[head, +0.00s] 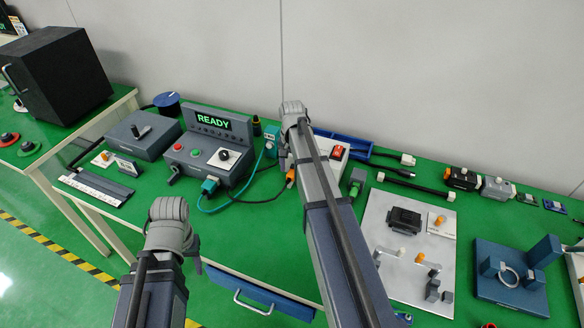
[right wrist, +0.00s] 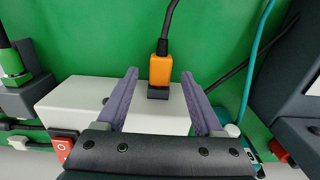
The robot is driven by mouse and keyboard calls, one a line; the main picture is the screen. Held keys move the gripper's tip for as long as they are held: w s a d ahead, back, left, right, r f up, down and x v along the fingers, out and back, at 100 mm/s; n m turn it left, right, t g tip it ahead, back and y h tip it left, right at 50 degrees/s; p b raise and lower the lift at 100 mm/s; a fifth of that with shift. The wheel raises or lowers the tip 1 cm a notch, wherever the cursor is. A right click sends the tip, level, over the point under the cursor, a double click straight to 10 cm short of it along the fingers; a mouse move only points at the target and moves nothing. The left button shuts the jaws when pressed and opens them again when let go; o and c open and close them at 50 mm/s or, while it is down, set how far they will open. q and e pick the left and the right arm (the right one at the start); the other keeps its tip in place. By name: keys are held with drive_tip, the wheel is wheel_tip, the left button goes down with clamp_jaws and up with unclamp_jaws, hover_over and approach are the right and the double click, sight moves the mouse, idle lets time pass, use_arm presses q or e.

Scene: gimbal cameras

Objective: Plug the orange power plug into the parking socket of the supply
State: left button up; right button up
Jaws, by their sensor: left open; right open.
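The orange power plug (right wrist: 161,68) stands at the edge of the white supply box (right wrist: 158,113) in the right wrist view, its black cable leading up and away. A dark block (right wrist: 158,92) lies at its lower end; I cannot tell whether the plug is seated in a socket. My right gripper (right wrist: 160,75) is open, one finger on each side of the plug, with gaps visible. In the head view the plug (head: 291,176) shows beside my right arm, next to the supply box (head: 332,150). My left gripper (head: 196,262) is open and empty, mostly hidden behind its wrist.
A grey control box with a READY display (head: 213,121) stands left of the supply. A teal cable (right wrist: 250,62) runs right of the gripper. A green connector (head: 356,180) and a metal plate (head: 392,225) lie to the right. Green bench top between my arms is clear.

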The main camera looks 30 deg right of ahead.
sight(292, 172)
wheel_tip(292, 172, up, 7)
drive_tip(key=p, duration=0.6)
idle(2.2)
